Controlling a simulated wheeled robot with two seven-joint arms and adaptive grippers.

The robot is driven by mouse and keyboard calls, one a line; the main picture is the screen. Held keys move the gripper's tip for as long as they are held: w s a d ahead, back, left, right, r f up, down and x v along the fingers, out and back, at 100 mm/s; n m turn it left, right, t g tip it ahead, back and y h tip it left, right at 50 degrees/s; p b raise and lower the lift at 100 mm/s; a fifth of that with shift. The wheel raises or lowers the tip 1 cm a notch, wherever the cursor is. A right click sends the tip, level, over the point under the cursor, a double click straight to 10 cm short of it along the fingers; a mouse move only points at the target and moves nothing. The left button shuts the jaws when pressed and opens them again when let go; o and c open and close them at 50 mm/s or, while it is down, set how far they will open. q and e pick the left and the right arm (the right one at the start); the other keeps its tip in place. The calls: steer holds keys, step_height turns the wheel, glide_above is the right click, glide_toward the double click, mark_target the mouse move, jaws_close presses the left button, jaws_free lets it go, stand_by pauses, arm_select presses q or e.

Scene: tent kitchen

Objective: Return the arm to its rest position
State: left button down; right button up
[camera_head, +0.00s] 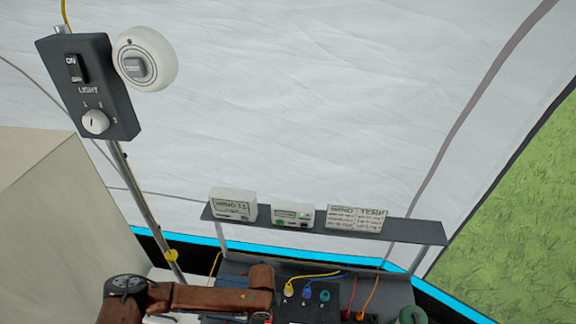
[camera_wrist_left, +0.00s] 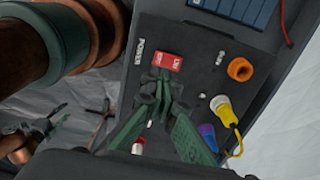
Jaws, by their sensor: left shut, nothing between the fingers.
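My left arm (camera_head: 205,299) is brown and reaches in along the bottom edge of the head view, over a dark panel. Its fingers are not clear there. In the left wrist view my left gripper (camera_wrist_left: 162,98) is shut and empty. Its green fingertips are just below a red rocker switch (camera_wrist_left: 168,61) labelled POWER on the dark panel (camera_wrist_left: 190,42). I cannot tell whether they touch it. At the lower left of that view, a brown wrist with dark green fingers (camera_wrist_left: 42,128) looks like my right gripper; its opening is unclear.
The panel has an orange socket (camera_wrist_left: 240,69) and a yellow plug (camera_wrist_left: 224,108). A shelf (camera_head: 405,230) with small displays stands behind it. A pole at the left carries a light switch box (camera_head: 92,88) beside a round white device (camera_head: 157,48). Tent wall fills the back.

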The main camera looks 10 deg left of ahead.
arm_select(q)
steer(key=s+d+r+n+t+h, duration=0.2)
steer(key=s+d+r+n+h, duration=0.25)
steer(key=d, duration=0.55)
steer(key=s+a+r+n+t, duration=0.1)
steer(key=a+n+t, duration=0.1)
steer(key=a+n, duration=0.75)
steer(key=s+a+n+y, duration=0.25)
steer(key=s+a, duration=0.45)
steer(key=a, duration=0.5)
steer(key=s+a+n+y, duration=0.25)
steer(key=s+a, duration=0.45)
steer(key=a, duration=0.4)
step_height(320, 180, down, 39)
steer(key=d+m+g+b, duration=0.1)
steer(key=g+b, duration=0.1)
steer(key=b, duration=0.8)
steer(key=s+f+b, duration=0.4)
steer(key=s+f, duration=0.6)
steer(key=f, duration=0.4)
steer(key=s+f+m+g+b, duration=0.1)
steer(key=s+f+b, duration=0.4)
steer(key=s+f, duration=0.5)
step_height(320, 180, down, 5)
steer(key=shift+s+r, duration=0.1)
steer(key=shift+s, duration=0.2)
